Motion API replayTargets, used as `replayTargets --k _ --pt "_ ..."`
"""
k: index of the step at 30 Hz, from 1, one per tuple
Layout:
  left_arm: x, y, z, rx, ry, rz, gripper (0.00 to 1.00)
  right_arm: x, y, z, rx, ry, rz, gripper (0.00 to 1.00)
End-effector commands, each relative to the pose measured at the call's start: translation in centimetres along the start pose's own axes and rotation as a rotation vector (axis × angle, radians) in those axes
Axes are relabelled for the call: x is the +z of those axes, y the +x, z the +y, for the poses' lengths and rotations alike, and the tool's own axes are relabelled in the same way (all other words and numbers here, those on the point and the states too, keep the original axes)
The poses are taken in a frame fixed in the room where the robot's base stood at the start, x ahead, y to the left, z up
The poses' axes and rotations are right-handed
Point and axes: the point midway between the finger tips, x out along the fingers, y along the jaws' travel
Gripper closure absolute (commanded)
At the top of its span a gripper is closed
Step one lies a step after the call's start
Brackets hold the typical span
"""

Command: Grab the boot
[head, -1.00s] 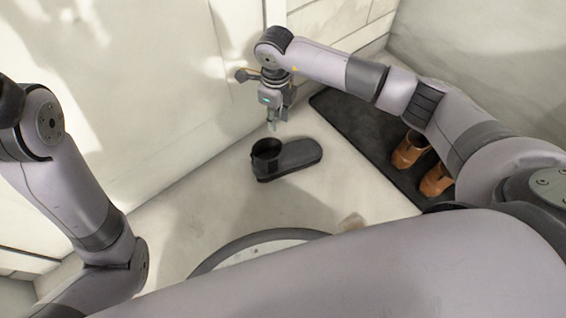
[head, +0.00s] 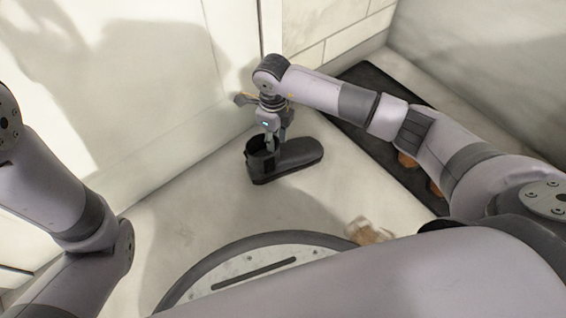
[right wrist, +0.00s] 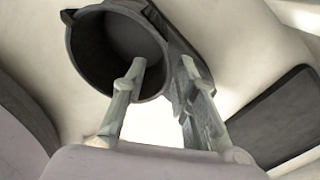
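The black boot (head: 298,156) stands upright on the floor, its round open top at the left and its toe toward the right. My right gripper (head: 272,148) points down at the boot's opening. In the right wrist view my right gripper (right wrist: 163,64) is open, with a gap between its fingers. One finger overlaps the opening of the boot (right wrist: 75,45) and the other lies over its outer side, so the rim passes between them. I cannot tell whether either finger touches it. My left gripper is out of view; only the left arm shows.
A dark mat (head: 368,82) lies behind at the right, with brown shoes (head: 407,160) partly hidden by my right arm. A pale wall (head: 130,90) rises close behind the boot. A small tan object (head: 368,232) lies on the floor near my base. The floor left of the boot is clear.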

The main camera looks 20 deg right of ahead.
Motion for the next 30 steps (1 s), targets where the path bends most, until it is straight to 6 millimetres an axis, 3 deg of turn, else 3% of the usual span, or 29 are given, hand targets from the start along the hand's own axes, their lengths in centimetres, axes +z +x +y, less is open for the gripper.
replayTargets --k 1,9,21,30 --pt "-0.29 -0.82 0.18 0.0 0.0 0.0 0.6 0.02 0.99 0.02 0.001 0.0 0.0 0.74" --pt "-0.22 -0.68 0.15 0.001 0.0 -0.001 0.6 0.04 0.86 0.0 0.0 0.0 -0.001 0.74" --pt "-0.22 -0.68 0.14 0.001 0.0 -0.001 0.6 0.04 0.86 0.0 0.0 0.0 -0.001 1.0" --pt "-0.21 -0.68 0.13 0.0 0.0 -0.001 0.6 0.04 0.85 0.0 0.0 0.0 -0.001 1.0"
